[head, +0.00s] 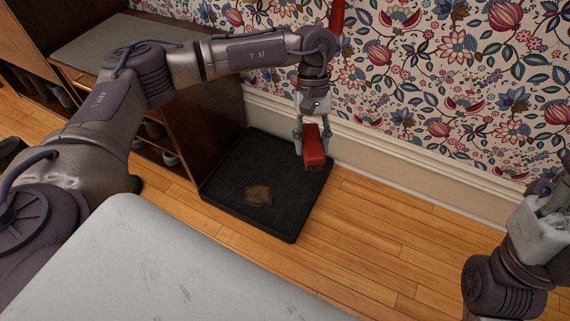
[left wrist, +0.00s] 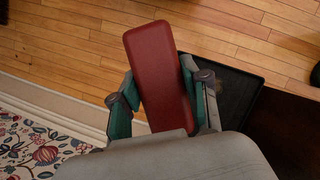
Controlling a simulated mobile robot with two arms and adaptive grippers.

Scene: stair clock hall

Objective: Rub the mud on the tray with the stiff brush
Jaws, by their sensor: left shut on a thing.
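The black tray (head: 225,190) lies on the wooden floor by the wall, with a brown mud patch (head: 258,194) near its middle. My left gripper (head: 312,140) is shut on the red-backed stiff brush (head: 315,147). The brush is over the tray's right back corner, bristles down, to the right of the mud; whether it touches the tray is unclear. In the left wrist view the brush (left wrist: 162,70) sits between both fingers, with its bristles hidden, and part of the tray (left wrist: 245,75) shows behind. My right arm is at the right edge; its fingers cannot be made out.
A dark wooden cabinet (head: 205,120) with shoes on its shelves stands left of the tray. The flowered wall and white baseboard (head: 400,160) run behind. A pale grey surface (head: 165,265) fills the lower left front. The floor (head: 385,230) right of the tray is clear.

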